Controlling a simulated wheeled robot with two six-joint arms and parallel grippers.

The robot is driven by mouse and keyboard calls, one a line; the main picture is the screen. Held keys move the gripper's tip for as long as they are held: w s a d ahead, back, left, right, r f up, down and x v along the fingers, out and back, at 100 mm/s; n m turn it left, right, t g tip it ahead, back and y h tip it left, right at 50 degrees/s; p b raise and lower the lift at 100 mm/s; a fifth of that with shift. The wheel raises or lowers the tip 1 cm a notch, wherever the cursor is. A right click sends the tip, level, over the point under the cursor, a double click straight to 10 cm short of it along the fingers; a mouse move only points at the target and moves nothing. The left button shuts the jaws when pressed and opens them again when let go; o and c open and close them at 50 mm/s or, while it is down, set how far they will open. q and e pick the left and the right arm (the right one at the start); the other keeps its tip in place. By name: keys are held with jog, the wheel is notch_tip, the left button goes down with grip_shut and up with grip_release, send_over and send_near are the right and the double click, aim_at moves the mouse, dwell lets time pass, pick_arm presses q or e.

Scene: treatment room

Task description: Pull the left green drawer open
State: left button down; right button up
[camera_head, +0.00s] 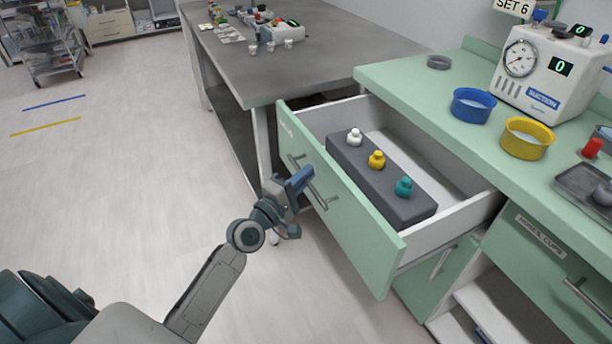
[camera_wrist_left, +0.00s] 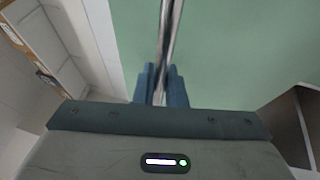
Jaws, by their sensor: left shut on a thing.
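The left green drawer (camera_head: 345,210) stands well out from the green counter in the head view. Its front also fills much of the left wrist view (camera_wrist_left: 240,50). Inside it lies a dark grey block (camera_head: 400,203) with a white, a yellow and a teal knobbed piece on top. A metal bar handle (camera_head: 313,190) runs along the drawer front, and it also shows in the left wrist view (camera_wrist_left: 171,30). My left gripper (camera_head: 298,182) is at the handle, its blue fingers (camera_wrist_left: 161,85) shut around the bar. My right gripper is not in view.
The green counter (camera_head: 415,85) holds a suction unit (camera_head: 545,70), a blue bowl (camera_head: 473,104), a yellow bowl (camera_head: 527,138) and a metal tray (camera_head: 585,188). Another green drawer (camera_head: 550,260) is at the right. A grey table (camera_head: 330,50) stands behind.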

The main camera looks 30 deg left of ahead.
pick_arm(q)
jog(key=c, duration=1.8)
grip_release()
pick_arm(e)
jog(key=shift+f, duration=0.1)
pick_arm(q)
jog(key=shift+o, duration=0.2)
